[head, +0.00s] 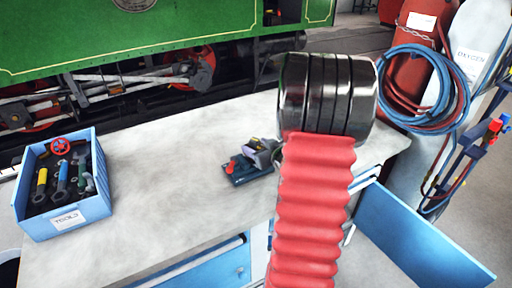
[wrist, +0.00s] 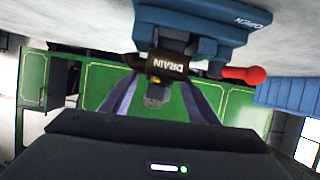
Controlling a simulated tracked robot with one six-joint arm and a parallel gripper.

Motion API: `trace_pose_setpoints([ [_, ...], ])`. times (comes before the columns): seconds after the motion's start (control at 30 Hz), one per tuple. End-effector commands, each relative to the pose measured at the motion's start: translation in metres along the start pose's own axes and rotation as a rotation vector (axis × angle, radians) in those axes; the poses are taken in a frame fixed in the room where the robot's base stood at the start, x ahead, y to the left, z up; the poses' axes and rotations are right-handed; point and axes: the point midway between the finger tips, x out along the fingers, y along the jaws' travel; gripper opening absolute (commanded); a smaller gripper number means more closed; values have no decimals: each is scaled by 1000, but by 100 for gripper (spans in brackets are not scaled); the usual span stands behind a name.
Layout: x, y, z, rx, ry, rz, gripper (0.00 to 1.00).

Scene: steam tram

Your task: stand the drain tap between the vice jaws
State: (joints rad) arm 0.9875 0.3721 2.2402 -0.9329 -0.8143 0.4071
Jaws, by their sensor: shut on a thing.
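The blue vice (head: 243,170) stands on the bench, with a red-ended handle, left of my red bellows arm. In the wrist view, which is upside down, the vice (wrist: 190,22) is at the top centre, close to my gripper. The drain tap (wrist: 167,65) has a dark body with a DRAIN label and a greyish end. My gripper (wrist: 155,92) is shut on it, with a dark finger on each side. The tap overlaps the vice jaws in this view; I cannot tell whether it is seated between them. In the head view my arm hides most of the gripper.
A blue tools box (head: 68,222) with several coloured-handled fittings and a red handwheel stands on the left of the bench (head: 165,190). The bench between box and vice is clear. Gas bottles and hoses (head: 465,95) stand at right; the green tram (head: 160,35) is behind.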

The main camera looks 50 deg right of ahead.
Motion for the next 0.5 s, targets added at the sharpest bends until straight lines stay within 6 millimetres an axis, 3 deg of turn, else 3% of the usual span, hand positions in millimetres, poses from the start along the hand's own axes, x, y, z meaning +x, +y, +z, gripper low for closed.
trace_pose_setpoints([
  [0.03, 1, -5, 10, 10, -20, -7, 0],
  [0.2, 1, -5, 10, 10, -21, -8, 0],
  [0.23, 1, -5, 10, 10, -21, -8, 55],
  [0.5, 0, -4, 11, 10, -20, -6, 74],
])
